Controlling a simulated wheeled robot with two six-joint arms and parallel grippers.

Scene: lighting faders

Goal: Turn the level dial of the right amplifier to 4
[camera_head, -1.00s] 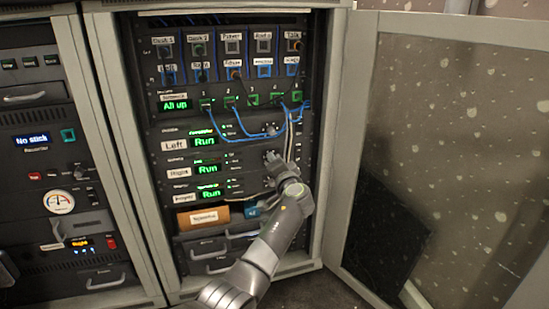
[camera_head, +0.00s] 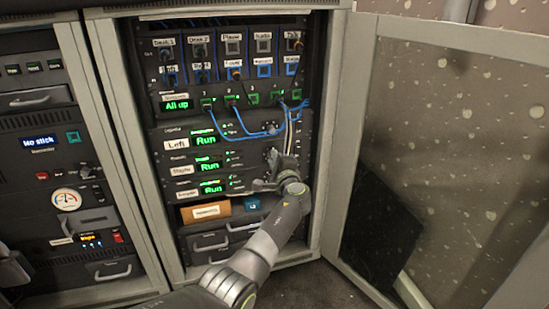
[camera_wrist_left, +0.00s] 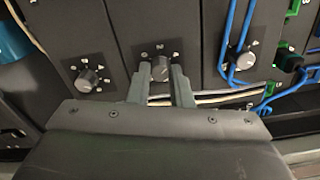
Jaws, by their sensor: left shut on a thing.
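The right amplifier (camera_head: 182,170) is the middle of three stacked units in the open rack, with a green "Run" display. Its level dial (camera_wrist_left: 159,66) is a grey knob on a dark plate with pale marks, centred in the left wrist view. My left gripper (camera_wrist_left: 161,84) has its two fingers on either side of this knob, shut on it. In the head view my left gripper (camera_head: 268,174) is at the right part of the amplifier's front and hides the dial. Where the dial points is too small to read.
The left amplifier's dial (camera_wrist_left: 243,60) sits beside looping blue cables (camera_wrist_left: 228,45). Another dial (camera_wrist_left: 88,78) is on the other side. Pale cables (camera_wrist_left: 210,97) run close to the fingers. The open rack door (camera_head: 450,150) stands at the right.

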